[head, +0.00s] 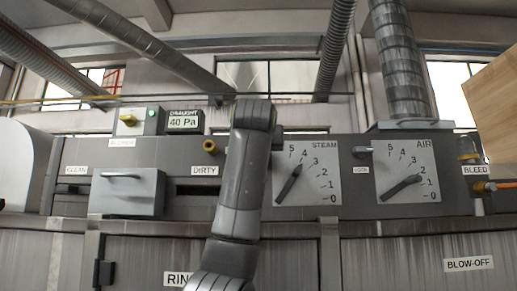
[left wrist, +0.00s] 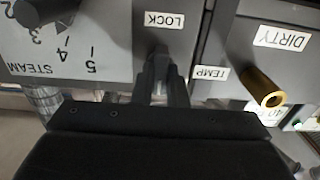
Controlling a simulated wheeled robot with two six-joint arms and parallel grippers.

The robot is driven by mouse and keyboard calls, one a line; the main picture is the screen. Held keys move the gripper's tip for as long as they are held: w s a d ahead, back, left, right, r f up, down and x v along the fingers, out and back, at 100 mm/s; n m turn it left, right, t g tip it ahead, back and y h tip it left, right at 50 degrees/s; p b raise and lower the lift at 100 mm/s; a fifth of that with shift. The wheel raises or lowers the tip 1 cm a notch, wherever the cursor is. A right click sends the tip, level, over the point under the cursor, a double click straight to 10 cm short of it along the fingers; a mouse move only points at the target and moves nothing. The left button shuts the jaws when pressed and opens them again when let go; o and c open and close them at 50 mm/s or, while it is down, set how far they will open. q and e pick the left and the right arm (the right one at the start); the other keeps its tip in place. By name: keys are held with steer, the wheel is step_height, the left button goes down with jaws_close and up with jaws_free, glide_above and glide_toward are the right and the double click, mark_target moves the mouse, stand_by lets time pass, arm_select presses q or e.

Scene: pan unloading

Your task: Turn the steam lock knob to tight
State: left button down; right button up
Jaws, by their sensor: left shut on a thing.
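The steam lock knob (left wrist: 159,58) shows in the left wrist view just below its LOCK label (left wrist: 164,20), beside the steam dial plate. My left gripper (left wrist: 163,82) is shut on this knob, its fingers on either side. Its exact angle is hard to read between the fingers. In the head view my arm stands upright in front of the panel and hides this knob and my fingertips. The STEAM dial (head: 307,187) is right of the arm, its dark pointer (head: 289,186) tilted up right towards about 4. My right gripper is in neither view.
The AIR dial (head: 407,158) has its own lock knob (head: 362,150) to its left. A brass tube (left wrist: 263,87) sticks out by the DIRTY label. A grey drawer (head: 127,193) is at the left, and a wooden box (head: 497,105) at the right edge.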

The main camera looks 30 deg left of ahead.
arm_select(q)
steer(key=shift+m, duration=0.3)
steer(key=shift+w+d+f+m, duration=0.1)
steer(key=shift+d+f+m, duration=0.05)
steer(key=shift+m, duration=4.2)
steer(key=shift+w+d+f+m, duration=0.1)
steer(key=shift+m, duration=4.25)
steer(key=c, duration=1.4)
jaws_free()
steer(key=shift+c, duration=0.2)
steer(key=shift+s, duration=0.15)
steer(key=b+v, duration=0.5)
steer(key=v, duration=1.2)
steer(key=shift+s+b, duration=0.15)
steer(key=shift+b, duration=0.2)
